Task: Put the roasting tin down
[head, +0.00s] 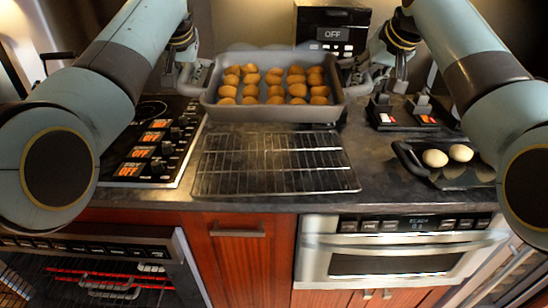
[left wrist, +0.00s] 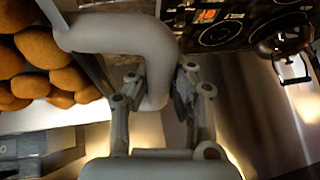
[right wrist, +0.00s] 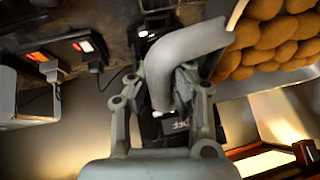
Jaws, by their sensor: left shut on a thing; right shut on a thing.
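The grey roasting tin (head: 275,113), filled with several round browned potatoes (head: 277,83), is at the back middle of the worktop in the head view. It looks level and held up behind the wire rack (head: 275,165); the gap beneath it is hard to judge. My left gripper (head: 190,78) is shut on the tin's left handle, a curved grey bar also seen in the left wrist view (left wrist: 150,45). My right gripper (head: 365,76) is shut on the right handle, seen in the right wrist view (right wrist: 178,55). The rack is empty.
A hob (head: 150,145) with lit OFF displays is on the left. A black tray (head: 470,178) with two pale round items is on the right. A dark appliance (head: 333,28) reading OFF stands behind the tin. The steel drawer (head: 395,240) below looks closed.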

